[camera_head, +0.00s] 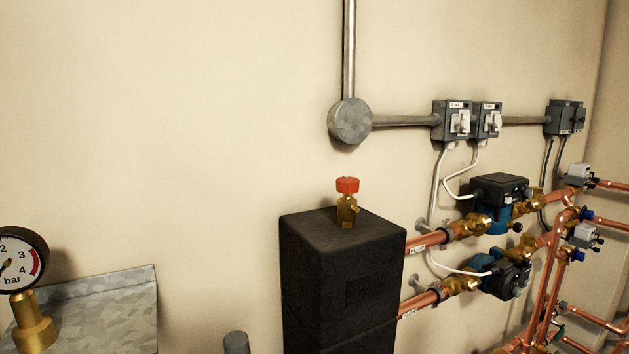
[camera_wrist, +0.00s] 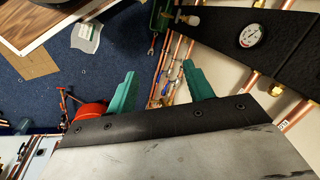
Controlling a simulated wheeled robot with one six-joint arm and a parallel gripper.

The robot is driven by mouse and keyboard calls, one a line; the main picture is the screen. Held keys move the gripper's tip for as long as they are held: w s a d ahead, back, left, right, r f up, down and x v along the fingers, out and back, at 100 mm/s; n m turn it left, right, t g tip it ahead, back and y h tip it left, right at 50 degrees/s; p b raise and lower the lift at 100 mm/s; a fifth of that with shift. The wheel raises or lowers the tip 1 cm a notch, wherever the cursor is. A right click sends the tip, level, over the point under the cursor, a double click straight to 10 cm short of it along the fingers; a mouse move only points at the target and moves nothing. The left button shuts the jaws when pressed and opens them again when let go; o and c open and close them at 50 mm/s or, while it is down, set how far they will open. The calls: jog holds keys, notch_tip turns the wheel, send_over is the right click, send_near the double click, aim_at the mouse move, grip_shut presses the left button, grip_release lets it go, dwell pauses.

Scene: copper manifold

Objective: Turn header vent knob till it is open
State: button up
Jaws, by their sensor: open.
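The header vent knob (camera_head: 347,185) is a red cap on a small brass vent (camera_head: 347,209). It stands upright on top of the black header block (camera_head: 343,240) in the head view. I cannot make out from its look whether it is open or shut. My gripper (camera_wrist: 161,72) shows only in the wrist view, with its two teal fingers spread apart and nothing between them. The vent knob cannot be made out in the wrist view, and my gripper is apart from anything it could hold.
A pressure gauge (camera_head: 17,262) stands at the head view's left edge. Copper pipes (camera_head: 440,236) and pumps (camera_head: 500,188) lie right of the header. Grey switch boxes (camera_head: 453,121) are on the wall behind. The wrist view shows blue floor (camera_wrist: 60,70).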

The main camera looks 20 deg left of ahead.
jog(key=w+a+r+m+y, duration=0.3)
jog(key=a+r+y, duration=0.1)
jog(key=a, duration=0.4)
jog(key=w+a+r+m+y, duration=0.4)
jog(key=a, duration=0.4)
jog(key=m+y, duration=0.7)
jog(key=m, duration=0.3)
send_near(339, 184)
jog(key=a, duration=0.2)
jog(key=w+a, duration=0.1)
jog(key=shift+w+a+f+t, duration=0.1)
jog(key=shift+a+f+t, duration=0.05)
jog(key=shift+a+t, duration=0.25)
jog(key=a, duration=0.4)
jog(key=w+a, duration=0.1)
jog(key=a, duration=0.1)
jog(key=shift+a, duration=0.7)
jog(key=c, duration=1)
